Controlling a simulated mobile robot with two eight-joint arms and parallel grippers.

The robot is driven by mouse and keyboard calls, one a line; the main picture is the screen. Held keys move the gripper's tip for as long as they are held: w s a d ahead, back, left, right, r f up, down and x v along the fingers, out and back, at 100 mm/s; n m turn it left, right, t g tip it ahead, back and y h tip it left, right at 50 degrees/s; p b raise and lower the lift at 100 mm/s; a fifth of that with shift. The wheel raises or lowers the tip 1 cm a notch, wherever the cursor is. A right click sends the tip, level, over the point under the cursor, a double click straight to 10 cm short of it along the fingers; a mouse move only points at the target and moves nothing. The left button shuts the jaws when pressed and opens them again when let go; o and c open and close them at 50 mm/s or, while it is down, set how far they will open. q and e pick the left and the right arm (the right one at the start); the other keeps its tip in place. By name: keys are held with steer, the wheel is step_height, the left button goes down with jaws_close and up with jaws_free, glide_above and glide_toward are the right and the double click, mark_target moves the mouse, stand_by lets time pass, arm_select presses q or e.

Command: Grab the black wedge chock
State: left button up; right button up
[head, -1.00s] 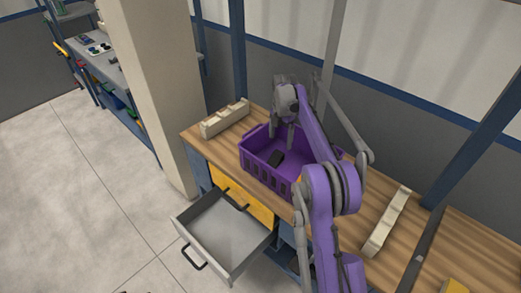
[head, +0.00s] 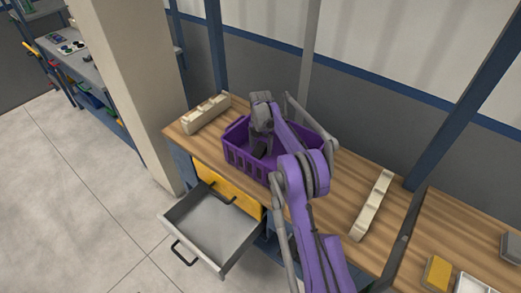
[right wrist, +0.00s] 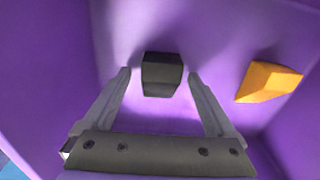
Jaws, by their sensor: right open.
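The black wedge chock (right wrist: 161,72) lies on the floor of the purple crate (head: 240,164). In the right wrist view it sits between my right gripper's (right wrist: 159,79) two fingertips, with a gap visible on either side. The right gripper is open and reaches down into the crate from above. In the head view the right gripper (head: 260,147) is inside the crate and largely hides the chock. My left gripper is out of view.
A yellow wedge (right wrist: 268,82) lies in the crate to the right of the chock. Cream notched rails (head: 206,114) and (head: 372,205) lie on the wooden bench (head: 340,183) on both sides of the crate. An open grey drawer (head: 211,227) sticks out below.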

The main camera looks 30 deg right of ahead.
steer(key=shift+f, duration=0.25)
jaws_close()
stand_by(0.3)
